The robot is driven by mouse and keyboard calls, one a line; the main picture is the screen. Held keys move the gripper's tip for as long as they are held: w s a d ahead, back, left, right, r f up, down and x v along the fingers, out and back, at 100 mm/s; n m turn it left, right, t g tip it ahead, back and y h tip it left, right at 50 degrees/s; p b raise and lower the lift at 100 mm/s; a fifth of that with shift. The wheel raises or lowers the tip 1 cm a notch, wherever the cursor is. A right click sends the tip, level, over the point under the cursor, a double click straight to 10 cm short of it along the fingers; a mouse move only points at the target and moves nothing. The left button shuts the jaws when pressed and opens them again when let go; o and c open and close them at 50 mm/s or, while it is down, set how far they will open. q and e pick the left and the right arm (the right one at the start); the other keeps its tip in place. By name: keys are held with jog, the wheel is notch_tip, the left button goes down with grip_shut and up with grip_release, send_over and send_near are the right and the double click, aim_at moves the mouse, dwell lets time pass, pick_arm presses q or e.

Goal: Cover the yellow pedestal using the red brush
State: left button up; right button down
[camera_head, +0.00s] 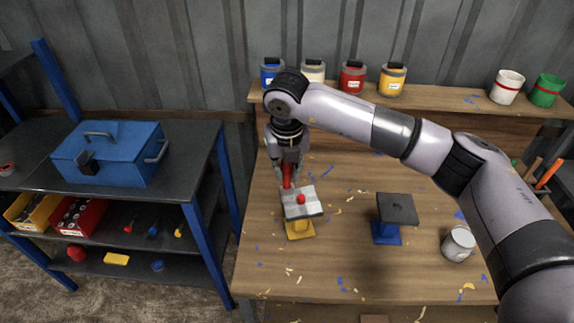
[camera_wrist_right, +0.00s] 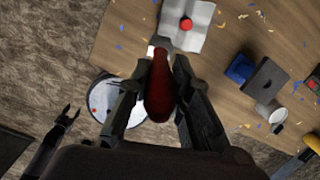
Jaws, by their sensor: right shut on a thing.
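The yellow pedestal (camera_head: 300,229) stands on the workbench under a light grey plate (camera_head: 311,209) with a small round red spot or knob on top. The plate also shows in the wrist view (camera_wrist_right: 200,35); the pedestal is hidden there. My right gripper (camera_head: 289,174) is shut on the red brush (camera_head: 287,180), just behind and above the plate. In the wrist view the red handle (camera_wrist_right: 159,92) lies between the fingers, with a pale end toward the plate. I cannot tell whether the brush touches the plate. My left gripper (camera_wrist_right: 69,115) is open and empty, seen only in the wrist view.
A blue pedestal (camera_head: 387,234) with a dark plate (camera_head: 397,207) stands to the right. A white can (camera_head: 458,244) is at the bench's right. Paint pots, including a yellow one (camera_head: 392,79), line the back shelf. A blue toolbox (camera_head: 110,152) sits on the left rack.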

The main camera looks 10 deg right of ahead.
aim_at(287, 183)
jog(key=shift+d+f+b, duration=0.1)
jog(key=shift+f+b, duration=0.3)
jog(key=shift+f, duration=0.6)
jog(key=shift+f+b, duration=0.5)
jog(key=shift+f, duration=1.05)
jog(key=shift+f+b, duration=0.45)
jog(key=shift+b, duration=0.15)
